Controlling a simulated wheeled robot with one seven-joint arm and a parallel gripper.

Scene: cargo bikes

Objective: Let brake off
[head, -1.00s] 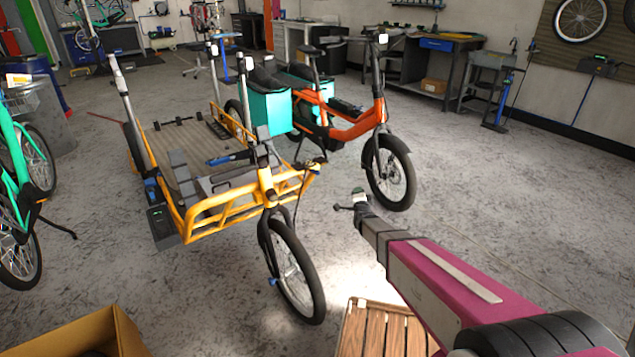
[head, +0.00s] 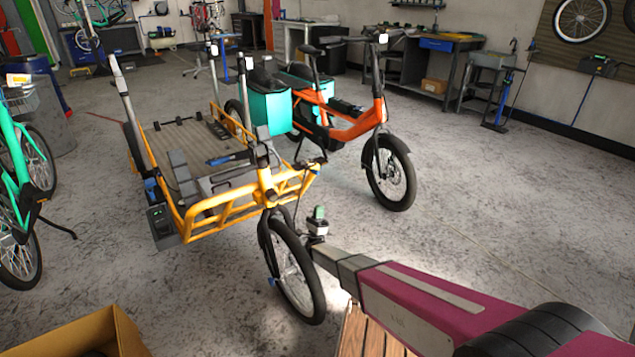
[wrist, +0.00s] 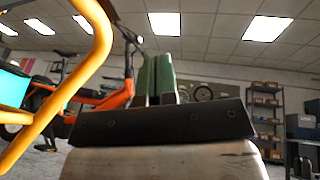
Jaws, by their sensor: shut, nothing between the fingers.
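The yellow cargo bike (head: 215,215) stands left of centre, with its front wheel (head: 296,275) toward me. Its black handlebar and lever parts (head: 308,163) sit above the front of the frame; I cannot tell which part is the brake. My gripper (head: 319,212) is shut and empty, just right of the top of the front wheel. In the wrist view its green fingers (wrist: 157,77) are together and point up. A yellow frame tube (wrist: 75,80) shows close on their left, apart from them.
An orange cargo bike (head: 345,127) with teal bags stands behind. A teal bike (head: 20,175) is at the left edge. A cardboard box (head: 95,335) and a wooden slatted crate (head: 360,335) are in front. The floor on the right is clear.

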